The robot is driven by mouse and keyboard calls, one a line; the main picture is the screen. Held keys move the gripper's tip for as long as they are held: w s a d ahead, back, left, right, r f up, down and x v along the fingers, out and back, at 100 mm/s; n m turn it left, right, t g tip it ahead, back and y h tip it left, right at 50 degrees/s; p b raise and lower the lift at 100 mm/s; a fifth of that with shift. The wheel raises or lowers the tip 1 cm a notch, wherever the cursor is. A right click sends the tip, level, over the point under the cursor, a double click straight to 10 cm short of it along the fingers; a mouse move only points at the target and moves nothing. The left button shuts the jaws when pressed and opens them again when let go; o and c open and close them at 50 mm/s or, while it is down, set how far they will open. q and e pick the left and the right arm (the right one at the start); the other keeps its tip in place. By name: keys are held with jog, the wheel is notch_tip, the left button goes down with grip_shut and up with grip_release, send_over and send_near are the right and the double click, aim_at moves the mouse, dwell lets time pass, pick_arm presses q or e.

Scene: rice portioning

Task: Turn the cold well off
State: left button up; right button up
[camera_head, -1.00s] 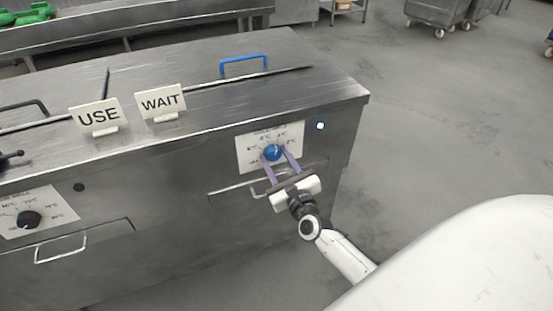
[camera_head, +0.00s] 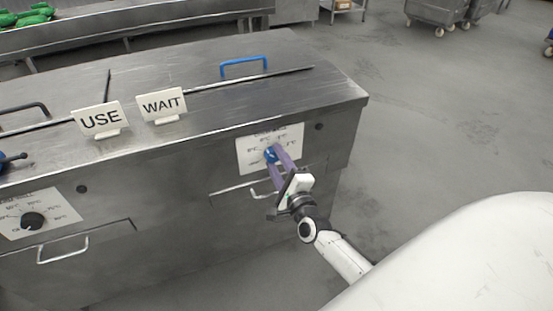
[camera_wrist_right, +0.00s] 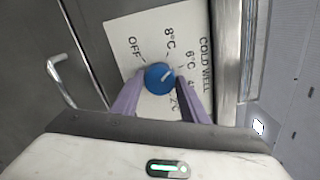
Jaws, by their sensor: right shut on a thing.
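The cold well's blue knob (camera_head: 270,154) sits on a white dial plate (camera_head: 292,135) on the front of the steel counter. It also shows in the right wrist view (camera_wrist_right: 159,77), where the plate reads COLD WELL, OFF and several temperatures. The knob's pale line slants up to the right there, towards the 8°C and 6°C side; which end points is unclear. My right gripper (camera_head: 278,157) is shut on the knob, its purple fingers on either side, with its body tilted. The indicator lamp (camera_head: 319,126) right of the plate is dark. My left gripper is out of view.
A second dial with a black knob (camera_head: 32,221) is on the counter front at left. A bar handle (camera_head: 240,190) lies just below and left of my right gripper. USE (camera_head: 101,119) and WAIT (camera_head: 162,105) signs stand on top.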

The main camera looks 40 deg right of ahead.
jog(key=n, duration=0.3)
jog(key=shift+n+p, duration=0.3)
jog(key=shift+p, duration=0.1)
jog(key=n+p, duration=0.1)
jog(key=n, duration=0.3)
jog(key=shift+n, duration=0.3)
jog(key=n+p, duration=0.1)
jog(key=n, duration=0.3)
jog(key=shift+a, duration=0.1)
jog(key=shift+n+p, duration=0.35)
jog(key=shift+n, duration=1.75)
jog(key=o, duration=1.1)
jog(key=shift+c, duration=0.2)
